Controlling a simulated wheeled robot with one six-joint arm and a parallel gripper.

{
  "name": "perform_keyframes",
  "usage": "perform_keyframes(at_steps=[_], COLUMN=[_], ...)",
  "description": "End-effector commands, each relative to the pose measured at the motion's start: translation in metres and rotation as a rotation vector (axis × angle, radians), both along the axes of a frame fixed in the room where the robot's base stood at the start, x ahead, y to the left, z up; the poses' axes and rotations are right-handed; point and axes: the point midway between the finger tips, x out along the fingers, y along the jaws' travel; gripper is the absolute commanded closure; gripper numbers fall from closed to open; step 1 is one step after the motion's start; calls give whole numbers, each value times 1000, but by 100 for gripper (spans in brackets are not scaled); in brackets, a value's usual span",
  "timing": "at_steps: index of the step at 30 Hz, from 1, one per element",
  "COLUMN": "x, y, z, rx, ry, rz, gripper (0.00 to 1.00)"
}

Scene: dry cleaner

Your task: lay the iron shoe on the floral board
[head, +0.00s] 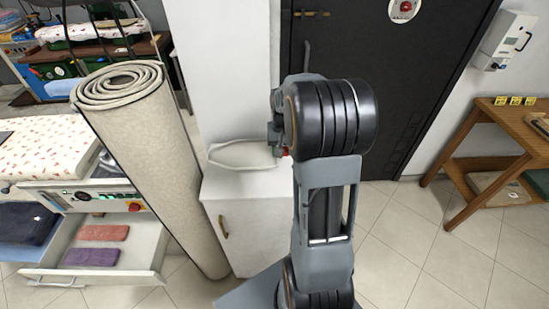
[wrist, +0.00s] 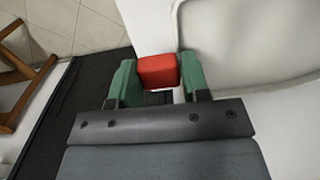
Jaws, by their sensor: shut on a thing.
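The iron shoe (head: 243,155) is a pale, shallow plate with a raised rim, at the top of a low white cabinet in the head view. Its rimmed plate (wrist: 250,40) fills the upper right of the wrist view. My gripper (wrist: 157,82) has its green fingers shut on a red block (wrist: 157,70) beside the rim, which looks like the shoe's grip. I cannot tell whether the shoe touches the cabinet. In the head view my arm partly hides the gripper (head: 278,140). The floral board (head: 45,147), white with small red flowers, is at the left.
A rolled beige carpet (head: 145,165) leans upright between the cabinet (head: 250,225) and the floral board. Below the board, an open drawer (head: 140,250) holds folded cloths. Another patterned board (head: 90,30) is farther back. A wooden table (head: 510,125) stands right; tiled floor lies clear before it.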

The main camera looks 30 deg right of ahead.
Motion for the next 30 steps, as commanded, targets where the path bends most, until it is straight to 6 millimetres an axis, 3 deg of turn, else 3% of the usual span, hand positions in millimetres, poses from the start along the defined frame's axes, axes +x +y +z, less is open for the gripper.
perform_keyframes(at_steps=[13,22,23,30], x=[1,1,1,1], y=[2,2,2,2], z=[-44,-51,-51,-51], rx=[1,0,0,0], ry=[2,0,0,0], rz=[5,6,6,6], gripper=[81,81,55,32])
